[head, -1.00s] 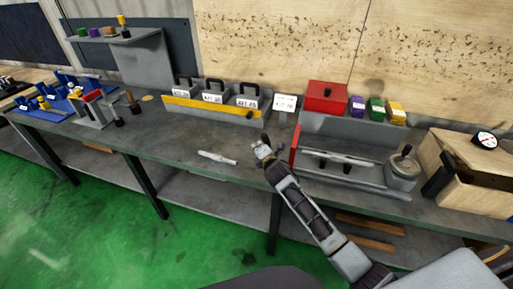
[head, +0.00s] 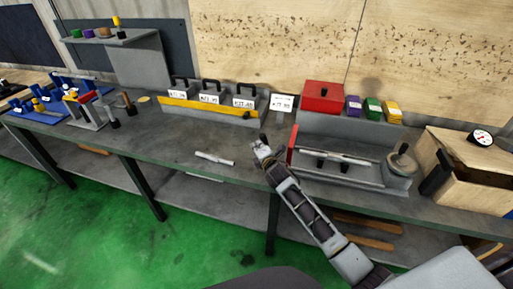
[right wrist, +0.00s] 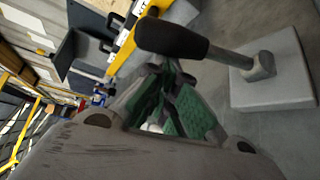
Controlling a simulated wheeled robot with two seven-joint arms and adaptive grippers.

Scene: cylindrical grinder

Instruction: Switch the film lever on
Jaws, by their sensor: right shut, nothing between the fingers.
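A lever with a thick black handle (right wrist: 172,38) and a grey rod shows in the right wrist view. Its rod runs to a pivot on a pale square base plate (right wrist: 272,85). I take it to be the film lever. In the head view only a small dark tip (head: 263,137) shows there, and the rest is hidden behind my right gripper (head: 261,149). My right gripper is shut and empty. In the right wrist view its green-padded fingers (right wrist: 165,100) are just beside the black handle; I cannot tell if they touch it. My left gripper is not in view.
A grey grinder-like fixture with a red side plate (head: 292,144) stands right of my gripper. A yellow-edged rack (head: 205,107) and a small white sign (head: 282,103) are behind. A pale rod (head: 214,158) lies on the bench to the left, with clear bench around it.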

